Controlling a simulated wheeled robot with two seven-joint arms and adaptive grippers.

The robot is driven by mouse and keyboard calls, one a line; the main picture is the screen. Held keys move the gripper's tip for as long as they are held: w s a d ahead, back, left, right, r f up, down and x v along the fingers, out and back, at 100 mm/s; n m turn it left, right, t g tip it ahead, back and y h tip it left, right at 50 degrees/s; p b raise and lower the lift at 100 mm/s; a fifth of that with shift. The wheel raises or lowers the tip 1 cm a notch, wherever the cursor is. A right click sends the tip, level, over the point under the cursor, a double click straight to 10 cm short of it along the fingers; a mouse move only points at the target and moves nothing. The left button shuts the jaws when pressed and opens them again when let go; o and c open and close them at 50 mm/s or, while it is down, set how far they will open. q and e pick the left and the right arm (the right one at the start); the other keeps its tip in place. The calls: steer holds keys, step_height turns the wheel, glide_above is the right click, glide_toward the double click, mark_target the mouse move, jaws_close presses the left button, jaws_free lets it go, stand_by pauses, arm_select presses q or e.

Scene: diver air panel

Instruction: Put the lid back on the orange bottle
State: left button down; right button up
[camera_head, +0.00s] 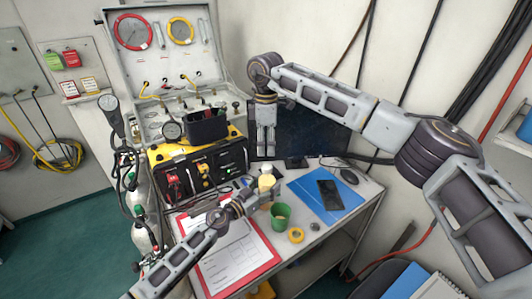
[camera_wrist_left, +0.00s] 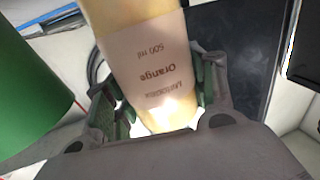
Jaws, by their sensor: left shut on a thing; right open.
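The orange bottle (camera_head: 266,182) is pale yellow with a white label and is near the middle of the table. In the left wrist view the bottle (camera_wrist_left: 150,65) fills the space between the fingers, its label reading "Orange" and "500 ml" upside down. My left gripper (camera_head: 260,194) is shut on the bottle; its fingers (camera_wrist_left: 155,100) lie on both sides of it. My right gripper (camera_head: 266,153) is open and empty, pointing down in front of the dark monitor, above and behind the bottle. I cannot tell for sure which object is the lid, or see the bottle's mouth clearly.
A green cup (camera_head: 280,222) stands close right of the bottle. A yellow ring (camera_head: 296,235) and a small grey object (camera_head: 314,227) lie near it. A phone (camera_head: 329,194) rests on a blue folder (camera_head: 305,188). A red clipboard (camera_head: 273,258) lies in front.

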steer(key=shift+r, duration=1.7)
arm_select(q)
steer(key=shift+c, duration=2.2)
jaws_free()
steer(key=shift+a, duration=0.1)
steer(key=shift+v, duration=5.95)
steer(key=shift+s+a, duration=0.1)
arm_select(e)
steer(key=shift+s, duration=0.1)
